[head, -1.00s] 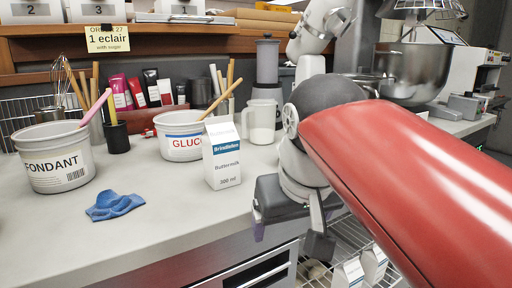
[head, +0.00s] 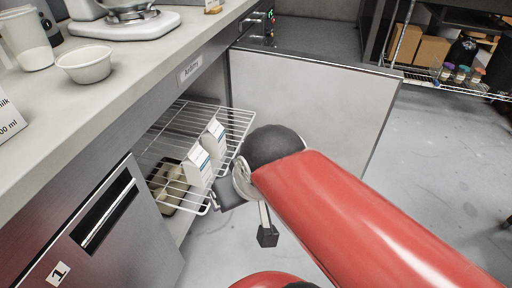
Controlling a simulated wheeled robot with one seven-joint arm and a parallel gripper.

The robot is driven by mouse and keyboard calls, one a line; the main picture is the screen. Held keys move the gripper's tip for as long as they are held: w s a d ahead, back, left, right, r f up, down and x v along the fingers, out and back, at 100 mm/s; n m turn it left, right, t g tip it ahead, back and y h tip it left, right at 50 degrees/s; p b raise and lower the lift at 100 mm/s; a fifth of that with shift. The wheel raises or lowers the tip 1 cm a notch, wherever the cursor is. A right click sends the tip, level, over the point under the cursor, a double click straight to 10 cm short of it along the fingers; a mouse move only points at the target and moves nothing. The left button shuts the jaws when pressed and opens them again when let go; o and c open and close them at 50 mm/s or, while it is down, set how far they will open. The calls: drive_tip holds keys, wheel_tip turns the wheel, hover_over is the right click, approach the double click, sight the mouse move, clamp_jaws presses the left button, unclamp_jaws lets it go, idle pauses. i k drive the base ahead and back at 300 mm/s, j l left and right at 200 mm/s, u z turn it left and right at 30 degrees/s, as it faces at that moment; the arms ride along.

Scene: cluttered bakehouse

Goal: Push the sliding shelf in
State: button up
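The sliding shelf (head: 235,127) is a white wire rack that sticks out of the open cabinet below the counter. Two white milk-type cartons (head: 196,167) (head: 214,139) stand upright on it near its front edge. My gripper (head: 240,219) is just right of and in front of the shelf's near corner, with its fingers spread apart and nothing seen between them. One finger is close to the shelf's front edge; I cannot tell if they touch. My red arm hides part of the space to the right.
The cabinet door (head: 310,105) stands wide open behind the shelf. A tray (head: 172,190) lies lower in the cabinet. A drawer front (head: 110,235) is at lower left. The counter (head: 120,75) holds a white bowl (head: 84,66). The floor to the right is clear.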

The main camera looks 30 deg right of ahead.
sight(241, 142)
drive_tip(key=z, duration=0.4)
drive_tip(key=i+l+u, duration=0.25)
drive_tip(key=l, duration=0.3)
drive_tip(key=l+u, duration=0.25)
drive_tip(key=l, duration=0.3)
drive_tip(key=i+l+u, duration=0.1)
drive_tip(key=l+u, duration=0.15)
drive_tip(key=l, duration=0.35)
